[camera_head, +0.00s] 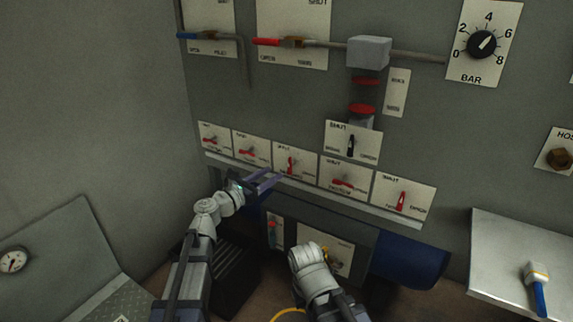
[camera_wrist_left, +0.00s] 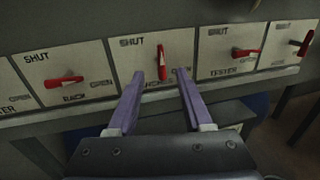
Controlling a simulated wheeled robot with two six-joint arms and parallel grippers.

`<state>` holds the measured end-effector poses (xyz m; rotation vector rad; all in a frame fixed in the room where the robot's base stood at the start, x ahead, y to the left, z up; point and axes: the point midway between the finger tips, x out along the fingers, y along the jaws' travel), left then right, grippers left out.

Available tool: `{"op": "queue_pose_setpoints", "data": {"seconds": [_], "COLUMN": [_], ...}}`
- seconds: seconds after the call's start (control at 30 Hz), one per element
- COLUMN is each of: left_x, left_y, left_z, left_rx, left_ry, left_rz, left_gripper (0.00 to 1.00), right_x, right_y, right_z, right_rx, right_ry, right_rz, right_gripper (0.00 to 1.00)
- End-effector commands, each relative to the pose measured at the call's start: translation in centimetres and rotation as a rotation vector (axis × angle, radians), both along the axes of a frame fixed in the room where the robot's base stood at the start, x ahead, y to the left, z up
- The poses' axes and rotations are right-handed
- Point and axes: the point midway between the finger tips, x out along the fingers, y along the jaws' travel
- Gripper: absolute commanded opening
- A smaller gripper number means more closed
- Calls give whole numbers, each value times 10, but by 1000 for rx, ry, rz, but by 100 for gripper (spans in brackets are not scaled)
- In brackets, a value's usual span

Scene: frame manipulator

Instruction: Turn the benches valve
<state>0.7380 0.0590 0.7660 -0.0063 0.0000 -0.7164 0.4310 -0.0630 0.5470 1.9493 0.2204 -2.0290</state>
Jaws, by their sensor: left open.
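The benches valve is a red lever (camera_wrist_left: 161,62) on a white plate, the middle one of a row in the left wrist view. Its lever points upright, with SHUT at upper left and OPEN at right; the bench label is partly covered. It also shows in the head view as the third lever (camera_head: 291,164). My left gripper (camera_wrist_left: 160,80) is open and empty, its two purple fingers pointing at this plate. The lever appears between the fingertips; whether they reach around it I cannot tell. In the head view the left gripper (camera_head: 268,181) is just below left of the lever.
Similar red levers sit close by: the rack valve (camera_wrist_left: 65,80) to the left and the tester valve (camera_wrist_left: 244,52) to the right. A pale ledge (camera_head: 330,198) runs under the row. My right arm (camera_head: 312,268) is low. A brush (camera_head: 537,285) lies on the right table.

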Motion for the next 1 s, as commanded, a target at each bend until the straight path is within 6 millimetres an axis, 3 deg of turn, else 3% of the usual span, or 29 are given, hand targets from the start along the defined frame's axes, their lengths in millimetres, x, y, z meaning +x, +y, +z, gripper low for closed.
{"op": "queue_pose_setpoints", "data": {"seconds": [0.27,0.6,0.93,1.0], "left_x": [16,54,58,58], "left_y": [-14,-47,-53,-53], "left_z": [0,-1,-1,-1], "left_rx": [4,5,6,6], "left_ry": [-2,-2,-2,-2], "left_rz": [-4,-4,-3,-3], "left_gripper": [50,50,50,45], "right_x": [0,0,0,0], "right_y": [0,0,0,0], "right_z": [0,0,0,0], "right_rx": [0,0,0,0], "right_ry": [0,0,0,0], "right_rz": [0,0,0,0], "right_gripper": [0,0,0,0]}}
